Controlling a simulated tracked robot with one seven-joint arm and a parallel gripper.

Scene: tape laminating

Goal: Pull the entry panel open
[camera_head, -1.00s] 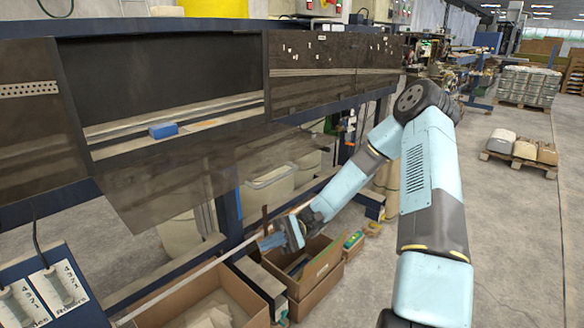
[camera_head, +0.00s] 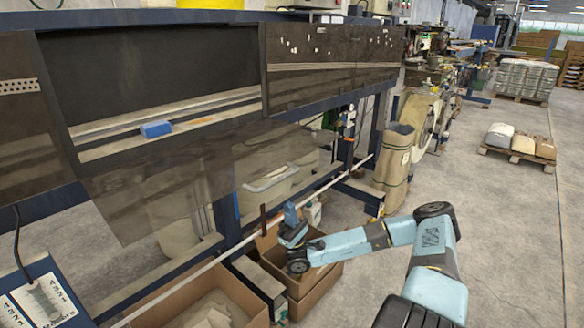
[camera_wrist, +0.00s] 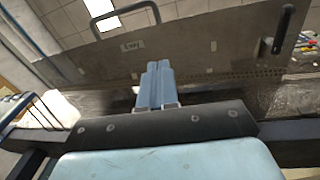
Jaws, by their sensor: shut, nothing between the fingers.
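A brown, see-through panel (camera_head: 150,190) hangs tilted outward below an open bay of the machine in the head view. In the wrist view, a brown panel (camera_wrist: 165,55) with a small label, seemingly reading "Entry", and a dark bar handle (camera_wrist: 122,18) fills the upper part. I take it to be the same panel, seen from below. My gripper (camera_head: 291,210) is low, right of the hanging panel and over the boxes, with its fingers pointing up. In the wrist view my blue fingers (camera_wrist: 157,80) are together and empty, apart from the handle.
A blue block (camera_head: 155,129) lies on the open bay's ledge. A closed panel (camera_head: 330,65) is to its right. Cardboard boxes (camera_head: 318,285) stand under my gripper by the machine's blue frame. A second handle (camera_wrist: 284,27) shows at right.

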